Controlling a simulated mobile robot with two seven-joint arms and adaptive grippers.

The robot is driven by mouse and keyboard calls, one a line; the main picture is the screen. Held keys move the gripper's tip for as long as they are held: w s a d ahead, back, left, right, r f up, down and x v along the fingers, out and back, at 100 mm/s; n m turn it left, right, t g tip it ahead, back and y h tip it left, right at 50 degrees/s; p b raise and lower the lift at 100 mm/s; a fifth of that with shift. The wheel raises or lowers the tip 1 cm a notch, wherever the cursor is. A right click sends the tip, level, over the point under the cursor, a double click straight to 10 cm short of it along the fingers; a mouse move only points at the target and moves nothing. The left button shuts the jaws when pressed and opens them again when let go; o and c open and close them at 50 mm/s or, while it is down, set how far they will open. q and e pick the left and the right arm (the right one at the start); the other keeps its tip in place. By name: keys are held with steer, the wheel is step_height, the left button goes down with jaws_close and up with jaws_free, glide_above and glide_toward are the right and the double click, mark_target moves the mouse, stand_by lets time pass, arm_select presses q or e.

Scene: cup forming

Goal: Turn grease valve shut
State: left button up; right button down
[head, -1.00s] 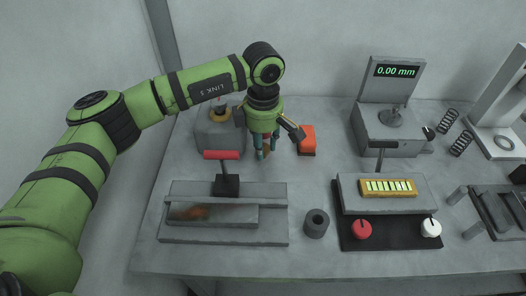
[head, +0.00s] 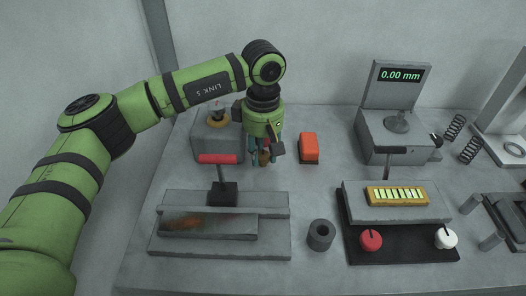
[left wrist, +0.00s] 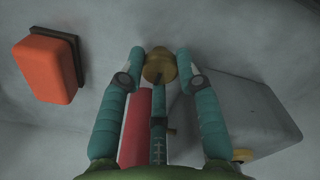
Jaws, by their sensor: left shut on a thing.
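My left gripper (head: 264,161) points down at the table between a grey box and an orange block. It is shut on a small brass-coloured knob, which I take to be the grease valve (left wrist: 158,68). In the left wrist view the knob sits between the two teal fingertips (left wrist: 159,58). In the head view only a brownish bit of it shows between the fingers, and its turned position cannot be told. My right gripper is not in view.
The orange block (head: 309,146) stands close right of the gripper, the grey box (head: 212,140) close left. A red-handled lever (head: 217,158) rises in front.

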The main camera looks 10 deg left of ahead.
mark_target(263, 155)
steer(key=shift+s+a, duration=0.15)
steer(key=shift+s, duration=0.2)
arm_select(q)
steer(key=o, duration=1.2)
steer(key=shift+c, duration=0.2)
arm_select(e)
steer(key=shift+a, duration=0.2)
arm_select(q)
steer(key=shift+r, duration=0.25)
step_height(263, 155, up, 12)
steer(key=shift+f, duration=0.2)
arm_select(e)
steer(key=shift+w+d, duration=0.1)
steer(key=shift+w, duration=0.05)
